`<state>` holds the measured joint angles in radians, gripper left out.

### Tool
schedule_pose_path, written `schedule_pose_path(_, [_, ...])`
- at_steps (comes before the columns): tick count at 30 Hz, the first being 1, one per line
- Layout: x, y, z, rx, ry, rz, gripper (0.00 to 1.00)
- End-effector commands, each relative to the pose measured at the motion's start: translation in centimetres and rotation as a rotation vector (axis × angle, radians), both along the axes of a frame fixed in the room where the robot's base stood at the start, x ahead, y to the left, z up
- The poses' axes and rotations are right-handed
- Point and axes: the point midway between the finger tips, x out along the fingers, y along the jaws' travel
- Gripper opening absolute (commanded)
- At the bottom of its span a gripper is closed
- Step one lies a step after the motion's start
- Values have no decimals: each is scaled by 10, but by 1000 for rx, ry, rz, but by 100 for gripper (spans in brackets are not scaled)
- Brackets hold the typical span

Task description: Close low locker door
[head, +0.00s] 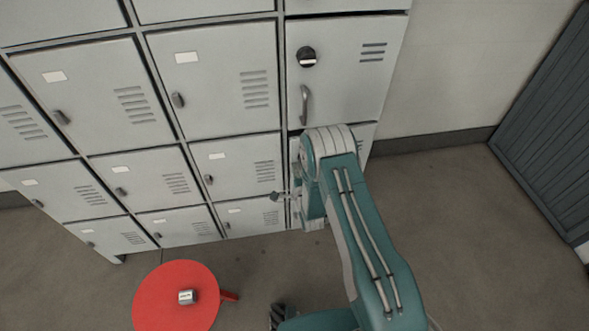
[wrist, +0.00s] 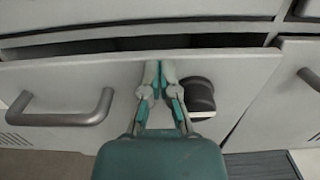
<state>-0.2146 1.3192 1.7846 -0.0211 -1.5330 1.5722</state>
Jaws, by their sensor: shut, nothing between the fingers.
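The low locker door (head: 366,139) is at the bottom of the right column in the head view, mostly hidden behind my arm. In the wrist view the grey door (wrist: 70,75) fills the middle and stands slightly ajar, with a dark gap (wrist: 60,48) along its upper edge in that picture. It has a bar handle (wrist: 62,117) at left and a black round lock (wrist: 200,95) at right. My gripper (wrist: 161,66) is shut and empty, its tips at the door face near the gapped edge, between handle and lock. I cannot tell whether they touch.
Above the low door is another door (head: 345,85) with a black lock and handle, apparently closed. More grey lockers (head: 205,85) extend left. A red round stool (head: 160,300) with a small object (head: 186,297) stands at the lower left. The floor (head: 480,230) to the right is clear.

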Motion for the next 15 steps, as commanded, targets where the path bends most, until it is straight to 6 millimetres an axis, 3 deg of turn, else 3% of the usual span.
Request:
schedule_pose_path(5, [1,0,0,0,-1,0,0])
schedule_pose_path(15, [34,10,0,0,-2,0,0])
